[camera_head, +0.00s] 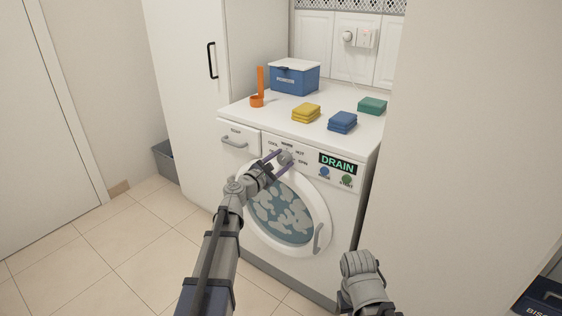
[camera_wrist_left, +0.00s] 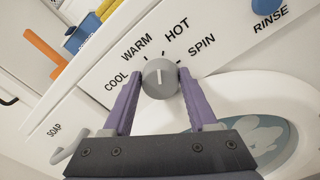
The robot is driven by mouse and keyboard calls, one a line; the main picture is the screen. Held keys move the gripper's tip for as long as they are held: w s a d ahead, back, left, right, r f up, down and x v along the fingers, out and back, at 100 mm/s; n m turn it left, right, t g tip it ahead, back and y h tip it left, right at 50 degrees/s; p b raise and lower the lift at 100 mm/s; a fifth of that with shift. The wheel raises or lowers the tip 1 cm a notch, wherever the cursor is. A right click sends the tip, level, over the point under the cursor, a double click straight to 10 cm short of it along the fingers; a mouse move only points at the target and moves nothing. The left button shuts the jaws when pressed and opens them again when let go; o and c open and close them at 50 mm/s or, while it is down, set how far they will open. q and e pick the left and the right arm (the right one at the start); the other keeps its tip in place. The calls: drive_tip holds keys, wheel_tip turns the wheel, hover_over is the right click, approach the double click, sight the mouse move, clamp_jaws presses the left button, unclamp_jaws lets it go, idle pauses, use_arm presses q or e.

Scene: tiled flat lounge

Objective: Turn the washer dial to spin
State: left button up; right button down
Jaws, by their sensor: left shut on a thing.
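The round grey washer dial (camera_head: 285,157) is on the front panel of the white washer (camera_head: 285,255). It also shows in the left wrist view (camera_wrist_left: 160,78), with a white mark pointing up between the WARM and HOT labels. The SPIN label (camera_wrist_left: 202,46) is to the right of the dial. My left gripper (camera_head: 279,161) is shut on the dial, with one purple finger on each side of it. My right arm shows at the lower right in the head view, but I see no fingers of its gripper.
A DRAIN display (camera_head: 338,163), a blue RINSE button (camera_head: 325,172) and a green button (camera_head: 347,180) are right of the dial. The round door (camera_head: 318,205) is below it. A blue box (camera_head: 294,80), an orange item (camera_head: 258,98) and folded cloths (camera_head: 306,112) stand on top.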

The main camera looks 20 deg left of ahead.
use_arm(q)
drive_tip(key=m, duration=0.5)
drive_tip(key=shift+d+f+m, duration=0.1)
drive_tip(key=shift+m, duration=0.2)
drive_tip(key=m, duration=0.5)
drive_tip(key=shift+f+m, duration=0.1)
drive_tip(key=shift+m, duration=0.2)
drive_tip(key=o, duration=1.4)
drive_tip(key=shift+c, duration=0.2)
